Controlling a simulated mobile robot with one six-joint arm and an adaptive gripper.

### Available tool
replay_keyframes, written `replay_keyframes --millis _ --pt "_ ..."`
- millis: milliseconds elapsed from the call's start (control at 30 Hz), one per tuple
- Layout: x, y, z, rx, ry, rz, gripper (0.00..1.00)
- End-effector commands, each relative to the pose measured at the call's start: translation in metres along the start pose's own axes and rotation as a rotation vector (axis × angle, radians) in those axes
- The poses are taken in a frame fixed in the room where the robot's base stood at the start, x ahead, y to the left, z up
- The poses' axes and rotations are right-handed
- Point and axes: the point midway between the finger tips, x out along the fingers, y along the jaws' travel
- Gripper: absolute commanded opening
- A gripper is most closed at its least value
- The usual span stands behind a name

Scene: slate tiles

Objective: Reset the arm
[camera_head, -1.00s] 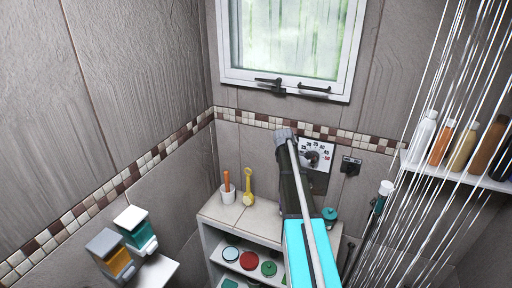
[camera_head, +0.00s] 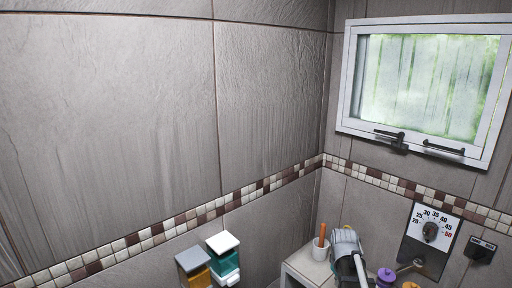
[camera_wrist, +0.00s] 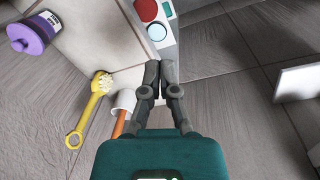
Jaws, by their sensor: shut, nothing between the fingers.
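My gripper (camera_wrist: 153,78) is shut with nothing between its fingertips in the wrist view. The dark grey fingers stick out from the teal gripper body. In the wrist view the fingertips show just below a white shelf edge; I cannot tell how far off it is. In the head view the grey end of my arm (camera_head: 347,256) shows at the bottom edge, beside the shelf top, and its fingers cannot be made out.
A white cup (camera_head: 319,250) with an orange handle stands on the shelf (camera_head: 302,264). A yellow brush (camera_wrist: 92,104) and purple-lidded jar (camera_wrist: 30,36) are near. A dial (camera_head: 430,232), window (camera_head: 428,85) and two dispensers (camera_head: 222,258) are on the walls. The upper left is bare wall.

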Motion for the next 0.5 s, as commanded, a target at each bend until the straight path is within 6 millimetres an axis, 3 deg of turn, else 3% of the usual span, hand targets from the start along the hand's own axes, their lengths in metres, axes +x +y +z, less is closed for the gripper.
replay_keyframes --millis 33,200,333,500 --pt "0.01 -0.028 0.013 0.042 -0.002 -0.013 0.0" --pt "0.021 -0.09 0.038 0.205 -0.015 -0.053 0.0" --pt "0.027 -0.122 0.052 0.298 -0.027 -0.074 0.0" --pt "0.029 -0.141 0.061 0.361 -0.038 -0.085 0.0"
